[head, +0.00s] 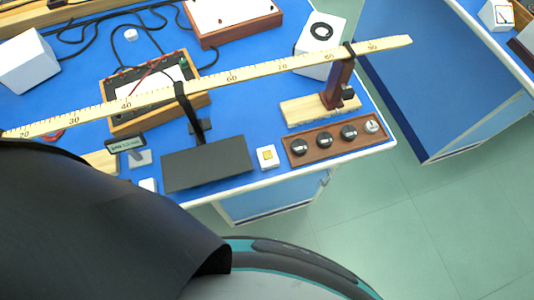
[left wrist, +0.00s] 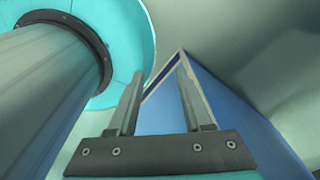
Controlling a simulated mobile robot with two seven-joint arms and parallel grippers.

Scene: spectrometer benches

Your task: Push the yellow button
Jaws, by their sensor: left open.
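That view shows a blue bench panel (left wrist: 218,115) beyond the fingers and no button. Neither gripper shows in the head view.
The dark plate (head: 208,165) stands left of the button. The knob strip (head: 335,139) stands right of it. A long ruler (head: 210,84) spans above the bench. A second blue bench (head: 425,80) stands right, across a gap of green floor (head: 400,220).

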